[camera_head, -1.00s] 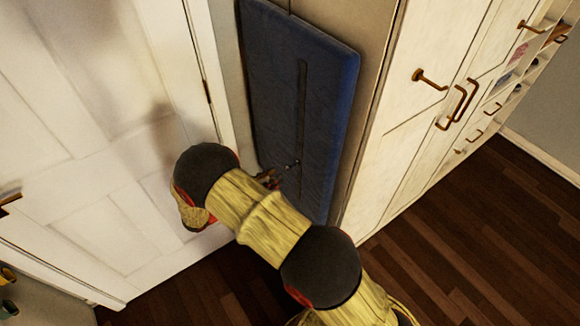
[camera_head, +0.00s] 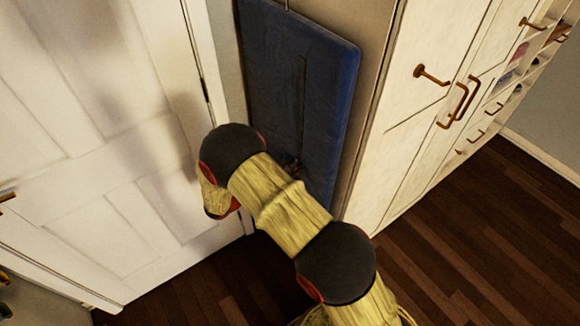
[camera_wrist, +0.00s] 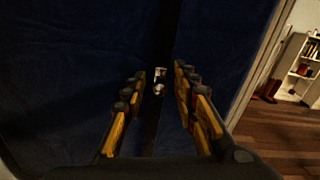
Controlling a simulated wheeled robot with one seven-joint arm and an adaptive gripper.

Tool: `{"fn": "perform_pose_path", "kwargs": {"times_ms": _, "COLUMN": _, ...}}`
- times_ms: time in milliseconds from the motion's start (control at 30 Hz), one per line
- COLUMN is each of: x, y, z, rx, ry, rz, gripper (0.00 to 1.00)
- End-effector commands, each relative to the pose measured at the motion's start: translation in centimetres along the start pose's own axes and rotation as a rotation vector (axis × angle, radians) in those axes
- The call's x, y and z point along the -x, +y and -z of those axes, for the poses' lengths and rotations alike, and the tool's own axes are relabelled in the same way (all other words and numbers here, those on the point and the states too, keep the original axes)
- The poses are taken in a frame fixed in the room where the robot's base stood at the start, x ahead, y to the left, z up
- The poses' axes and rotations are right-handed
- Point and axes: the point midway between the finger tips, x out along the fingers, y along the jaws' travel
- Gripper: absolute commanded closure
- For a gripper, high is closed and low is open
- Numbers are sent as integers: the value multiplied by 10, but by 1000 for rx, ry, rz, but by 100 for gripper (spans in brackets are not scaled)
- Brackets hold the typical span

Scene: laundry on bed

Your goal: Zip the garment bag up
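The blue garment bag (camera_head: 270,80) hangs upright on the wall between a white door and a white cabinet. A dark vertical zip line (camera_head: 303,90) runs down its front. In the wrist view, the bag (camera_wrist: 80,60) fills most of the picture, with the dark zip strip down its middle. A small shiny zipper pull (camera_wrist: 159,82) sits on the strip. My gripper (camera_wrist: 160,72) is open, its two yellow and black fingers on either side of the pull, with gaps showing. In the head view, my arm hides most of the gripper and the bag's lower left.
The white panelled door (camera_head: 110,130) stands close on the left of my arm. The white cabinet (camera_head: 420,130) with bronze handles is close on the right. Dark wooden floor (camera_head: 470,240) is clear at lower right. A bookshelf (camera_wrist: 306,65) shows far off in the wrist view.

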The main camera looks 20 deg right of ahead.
Motion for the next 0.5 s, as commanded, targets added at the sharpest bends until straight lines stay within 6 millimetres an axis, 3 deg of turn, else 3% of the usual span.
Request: {"fn": "perform_pose_path", "kwargs": {"times_ms": 500, "x": 0, "y": 0, "z": 0, "rx": 0, "ry": 0, "rz": 0, "gripper": 98}}
